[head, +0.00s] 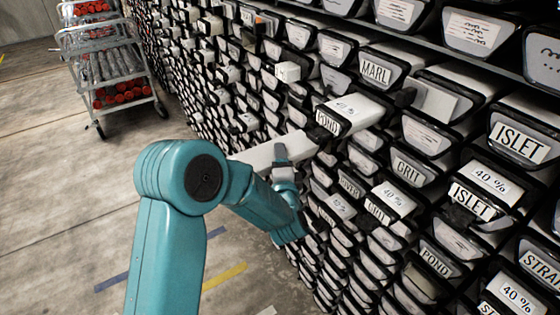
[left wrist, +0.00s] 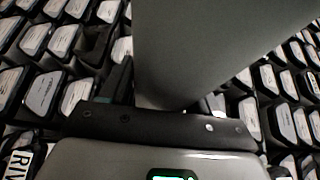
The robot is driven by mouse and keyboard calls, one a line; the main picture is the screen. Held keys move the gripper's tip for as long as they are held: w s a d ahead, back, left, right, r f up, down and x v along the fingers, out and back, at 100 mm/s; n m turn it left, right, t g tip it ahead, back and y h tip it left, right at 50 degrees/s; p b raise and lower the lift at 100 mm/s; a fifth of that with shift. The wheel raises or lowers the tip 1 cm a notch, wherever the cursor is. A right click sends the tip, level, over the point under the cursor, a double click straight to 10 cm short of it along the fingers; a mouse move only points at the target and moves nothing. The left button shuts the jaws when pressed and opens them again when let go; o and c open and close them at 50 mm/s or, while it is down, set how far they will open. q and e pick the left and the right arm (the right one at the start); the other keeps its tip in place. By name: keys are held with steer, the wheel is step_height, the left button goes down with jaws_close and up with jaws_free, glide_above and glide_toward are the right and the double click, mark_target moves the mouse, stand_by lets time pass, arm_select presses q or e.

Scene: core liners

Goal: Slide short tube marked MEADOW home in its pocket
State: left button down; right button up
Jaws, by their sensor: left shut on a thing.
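My left gripper (head: 284,160) is shut on a pale, plain tube (head: 254,156) that juts out from the rack wall in the head view. The tube runs from its free end at the left to the rack face at the right. Its far end is hidden among the pockets, so I cannot tell how deep it sits. No MEADOW mark is readable on it. In the left wrist view the tube (left wrist: 200,45) rises as a broad grey shape from between the jaws, and the fingertips are mostly hidden. My right gripper is not in view.
The rack wall holds many labelled tubes in black pockets. A tube marked POND (head: 345,112) juts out just above and right of my gripper. An ISLET tube (head: 475,200) juts out at the right. A cart (head: 106,62) stands far left; the floor between is open.

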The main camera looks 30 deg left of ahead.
mark_target(319, 150)
arm_select(q)
steer(key=shift+w+d+r, duration=0.1)
steer(key=shift+w+d, duration=0.25)
steer(key=shift+w, duration=0.5)
steer(key=shift+w+d, duration=0.35)
steer(key=shift+w, duration=0.5)
steer(key=shift+w+d+r, duration=0.1)
steer(key=shift+w+d, duration=0.25)
steer(key=shift+w, duration=0.5)
stand_by(0.5)
steer(key=shift+w+d+p, duration=0.25)
steer(key=shift+w+d, duration=0.15)
steer(key=shift+w, duration=0.55)
steer(key=shift+w+d+p, duration=0.25)
steer(key=shift+w+d, duration=0.1)
steer(key=shift+w, duration=0.65)
steer(key=shift+w+d+p, duration=0.25)
steer(key=shift+w+d, duration=0.15)
steer(key=shift+w, duration=0.55)
steer(key=shift+w+d, duration=0.2)
steer(key=shift+w, duration=0.15)
